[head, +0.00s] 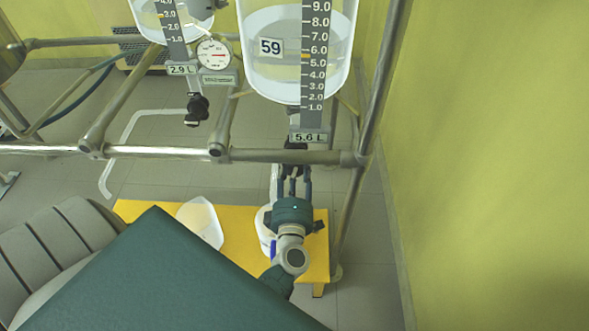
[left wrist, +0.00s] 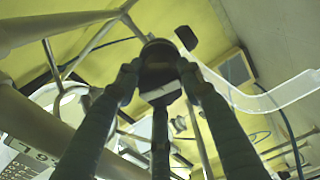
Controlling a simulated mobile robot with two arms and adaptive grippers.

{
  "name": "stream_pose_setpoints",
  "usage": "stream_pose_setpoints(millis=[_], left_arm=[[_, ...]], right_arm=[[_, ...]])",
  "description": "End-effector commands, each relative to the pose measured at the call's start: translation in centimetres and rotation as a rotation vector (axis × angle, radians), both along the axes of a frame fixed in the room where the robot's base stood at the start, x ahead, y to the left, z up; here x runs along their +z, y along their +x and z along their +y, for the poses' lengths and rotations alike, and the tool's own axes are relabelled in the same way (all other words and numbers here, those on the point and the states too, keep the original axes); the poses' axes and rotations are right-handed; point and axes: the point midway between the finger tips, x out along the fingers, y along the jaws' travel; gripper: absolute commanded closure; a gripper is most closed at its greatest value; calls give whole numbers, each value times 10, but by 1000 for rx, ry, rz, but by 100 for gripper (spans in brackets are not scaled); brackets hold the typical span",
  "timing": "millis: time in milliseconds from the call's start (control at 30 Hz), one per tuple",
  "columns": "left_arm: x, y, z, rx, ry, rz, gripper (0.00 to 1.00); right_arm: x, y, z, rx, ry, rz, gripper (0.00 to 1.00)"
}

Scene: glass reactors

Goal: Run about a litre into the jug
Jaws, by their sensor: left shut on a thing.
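The glass vessel (head: 270,75) marked 59 hangs at top centre, with a numbered scale (head: 315,70) and a plate (head: 309,137) reading 5.6 L. A black drain valve (head: 294,150) sits under it. My left gripper (head: 294,168) has its fingers up at this valve. In the left wrist view the gripper (left wrist: 158,80) is shut on the black valve part (left wrist: 157,62). A white vessel (head: 264,222), perhaps the jug, stands on the yellow bench below, mostly hidden by my gripper and wrist. Whether liquid is running cannot be seen. My right gripper is not in view.
An open white container (head: 201,222) stands on the yellow bench (head: 135,209) to the left. A second vessel (head: 150,18) has a 2.9 L plate (head: 181,69) and a black valve (head: 197,106). A metal rail (head: 260,156) crosses in front. A green wall (head: 490,150) bounds the right.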

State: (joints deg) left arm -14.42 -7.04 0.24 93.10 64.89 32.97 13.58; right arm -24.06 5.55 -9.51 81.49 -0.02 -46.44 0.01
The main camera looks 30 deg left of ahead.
Motion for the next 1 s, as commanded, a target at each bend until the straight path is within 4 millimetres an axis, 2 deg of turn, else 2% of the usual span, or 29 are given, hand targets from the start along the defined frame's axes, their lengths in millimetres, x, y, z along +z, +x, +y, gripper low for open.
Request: stream_pose_setpoints(millis=[33, 600, 1000], left_arm=[[-7, 0, -6, -12, -49, -13, 88], [-4, 1, -7, -13, -471, -273, 88], [-1, 1, -7, -13, -609, -362, 88]], right_arm=[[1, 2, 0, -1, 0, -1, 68], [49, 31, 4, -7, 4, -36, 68], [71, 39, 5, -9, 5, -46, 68]])
